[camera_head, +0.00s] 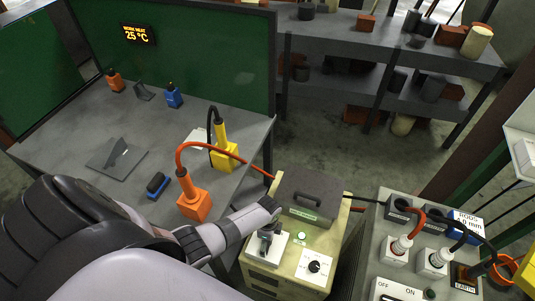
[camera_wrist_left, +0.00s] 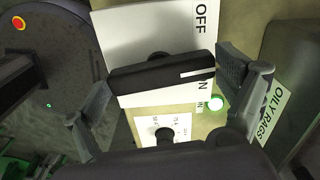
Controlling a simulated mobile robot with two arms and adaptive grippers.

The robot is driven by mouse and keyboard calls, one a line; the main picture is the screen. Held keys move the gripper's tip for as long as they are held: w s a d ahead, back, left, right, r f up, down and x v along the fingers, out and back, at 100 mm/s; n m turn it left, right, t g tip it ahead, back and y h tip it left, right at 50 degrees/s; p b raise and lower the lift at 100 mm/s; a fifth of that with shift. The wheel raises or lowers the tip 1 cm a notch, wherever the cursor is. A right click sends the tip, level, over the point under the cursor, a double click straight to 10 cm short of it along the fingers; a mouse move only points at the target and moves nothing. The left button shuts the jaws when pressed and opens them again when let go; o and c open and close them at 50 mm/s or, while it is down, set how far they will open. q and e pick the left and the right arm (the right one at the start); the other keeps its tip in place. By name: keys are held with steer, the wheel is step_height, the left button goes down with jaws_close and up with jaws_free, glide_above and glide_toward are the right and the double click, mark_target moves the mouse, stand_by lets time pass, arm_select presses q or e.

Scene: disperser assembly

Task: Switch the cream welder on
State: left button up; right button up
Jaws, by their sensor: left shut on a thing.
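The cream welder (camera_head: 285,272) stands at the bottom centre of the head view. Its white switch plate (camera_wrist_left: 140,35) shows OFF at one end, and part of ON at the other. The black switch lever (camera_wrist_left: 160,72) lies across the plate at the ON end and partly covers that word. My left gripper (camera_head: 267,243) is shut on the lever, with a finger at each end in the left wrist view (camera_wrist_left: 168,95). A small lamp (camera_wrist_left: 215,103) beside the plate glows green, also in the head view (camera_head: 301,236). My right gripper is not in view.
A dial (camera_head: 315,267) sits beside the switch. A dark lidded box (camera_head: 310,195) stands on the welder. A grey unit (camera_head: 385,255) with cables is at right. An orange block (camera_head: 193,204) and a yellow one (camera_head: 224,157) stand on the left table (camera_head: 60,140).

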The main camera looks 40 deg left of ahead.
arm_select(q)
steer(key=shift+m, duration=0.9)
steer(key=o, duration=0.9)
steer(key=shift+c, duration=0.2)
step_height(320, 180, up, 12)
steer(key=shift+d, duration=0.1)
